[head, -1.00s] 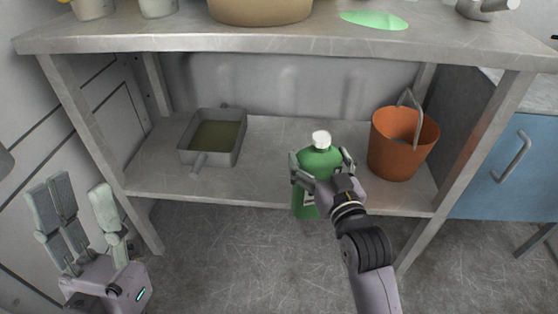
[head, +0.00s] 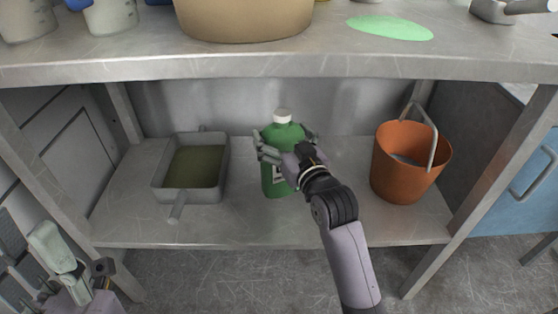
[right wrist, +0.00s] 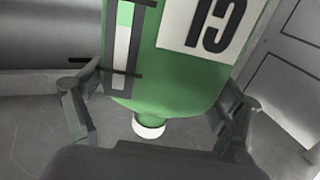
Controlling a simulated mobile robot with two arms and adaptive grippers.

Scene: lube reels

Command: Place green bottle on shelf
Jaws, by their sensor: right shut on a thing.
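The green bottle (head: 283,137) with a white cap is upright between the pan and the bucket, over the lower shelf (head: 250,226). My right gripper (head: 285,152) is shut around its upper body from the front right. I cannot tell whether its base touches the shelf. In the right wrist view the green bottle (right wrist: 165,75) shows its white label and cap between the fingers of my right gripper (right wrist: 160,110). My left gripper (head: 40,262) is at the lower left, in front of the bench, open and empty, partly cut off by the picture's edge.
A grey pan (head: 158,194) of dark liquid with a handle stands left on the shelf. An orange bucket (head: 405,172) stands right. The worktop (head: 300,62) overhangs the shelf, bearing a tan container (head: 243,18) and a green disc (head: 390,27). Bench legs bound both sides.

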